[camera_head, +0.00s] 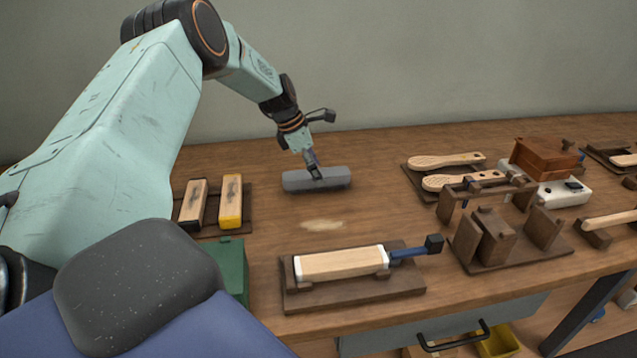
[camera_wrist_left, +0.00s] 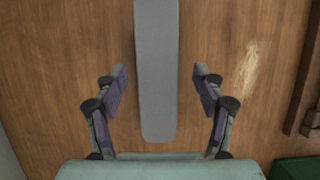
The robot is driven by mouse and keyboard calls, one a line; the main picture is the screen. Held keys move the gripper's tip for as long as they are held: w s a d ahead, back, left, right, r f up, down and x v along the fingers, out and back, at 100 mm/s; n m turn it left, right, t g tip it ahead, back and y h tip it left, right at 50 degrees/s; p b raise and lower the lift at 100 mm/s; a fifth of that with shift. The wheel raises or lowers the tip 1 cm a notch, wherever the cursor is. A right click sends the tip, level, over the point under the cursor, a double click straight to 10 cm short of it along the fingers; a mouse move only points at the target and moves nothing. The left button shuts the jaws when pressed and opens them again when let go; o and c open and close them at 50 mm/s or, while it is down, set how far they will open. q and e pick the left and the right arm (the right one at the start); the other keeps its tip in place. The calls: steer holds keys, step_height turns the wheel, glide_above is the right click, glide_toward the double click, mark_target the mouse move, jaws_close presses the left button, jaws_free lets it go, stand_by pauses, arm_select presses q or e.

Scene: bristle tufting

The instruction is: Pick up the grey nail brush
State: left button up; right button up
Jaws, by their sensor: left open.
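The grey nail brush (camera_head: 330,180) lies on the wooden table, past its middle, long side across the head view. In the left wrist view the grey nail brush (camera_wrist_left: 157,70) runs from the top edge down between the two fingers. My left gripper (camera_head: 317,175) is over the brush in the head view. In the left wrist view my left gripper (camera_wrist_left: 160,85) is open, one finger on each side of the brush, with a gap of bare table showing on both sides. The fingers do not touch it. My right gripper is in neither view.
Two brush blocks (camera_head: 231,202) lie on a dark tray at the left. A pale fibre patch (camera_head: 322,225) lies in front of the grey brush. A clamped wooden block (camera_head: 340,263) sits nearer. Wooden fixtures (camera_head: 485,235) and handles (camera_head: 447,160) fill the right side.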

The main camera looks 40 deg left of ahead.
arm_select(q)
steer(key=shift+w+f, duration=0.15)
steer(key=shift+f, duration=0.65)
steer(key=shift+a+f, duration=0.15)
steer(key=shift+f, duration=0.15)
steer(key=shift+d+r, duration=0.15)
steer(key=shift+d, duration=0.05)
steer(key=shift+c, duration=0.6)
steer(key=shift+a, duration=0.15)
steer(key=c, duration=0.6)
steer(key=shift+w, duration=0.1)
steer(key=c, duration=0.4)
steer(key=shift+c, duration=1.4)
